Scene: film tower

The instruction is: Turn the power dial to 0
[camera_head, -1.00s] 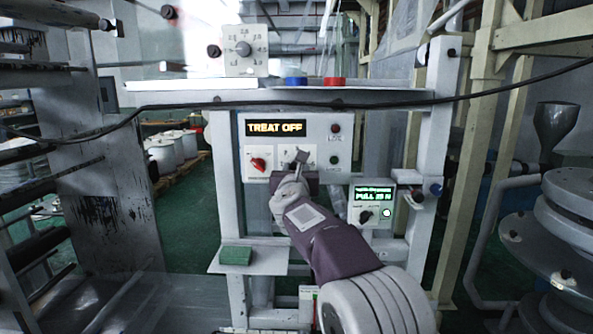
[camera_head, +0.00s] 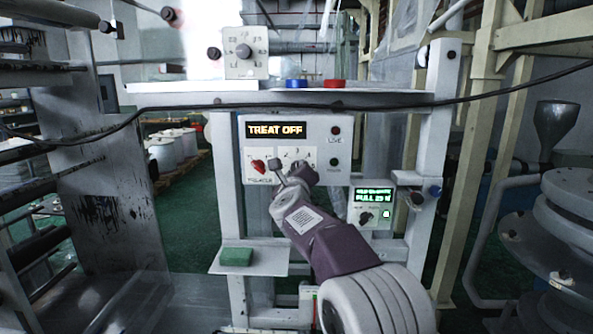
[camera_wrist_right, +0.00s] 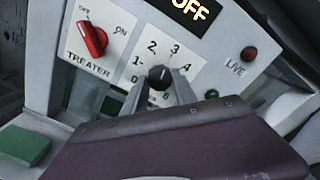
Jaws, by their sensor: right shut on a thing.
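The power dial (camera_wrist_right: 160,77) is a small black knob on a white numbered plate (camera_wrist_right: 133,57) in the right wrist view. Numbers 0, 1, 2, 3, 4 and 6 show around it; the exact pointer direction is hard to read. My right gripper (camera_wrist_right: 160,88) is at the plate, its two fingers closed on the knob's sides. In the head view my right gripper (camera_head: 290,168) hides the knob and part of its plate. The display (camera_head: 273,130) above reads TREAT OFF. My left gripper is not in view.
A red TREATER switch (camera_head: 258,166) sits left of the dial. A red LIVE lamp (camera_wrist_right: 249,54) and a green lamp (camera_wrist_right: 212,94) are to the right. A small box with a green display (camera_head: 374,196) stands lower right. A green block (camera_head: 236,257) lies on the shelf below.

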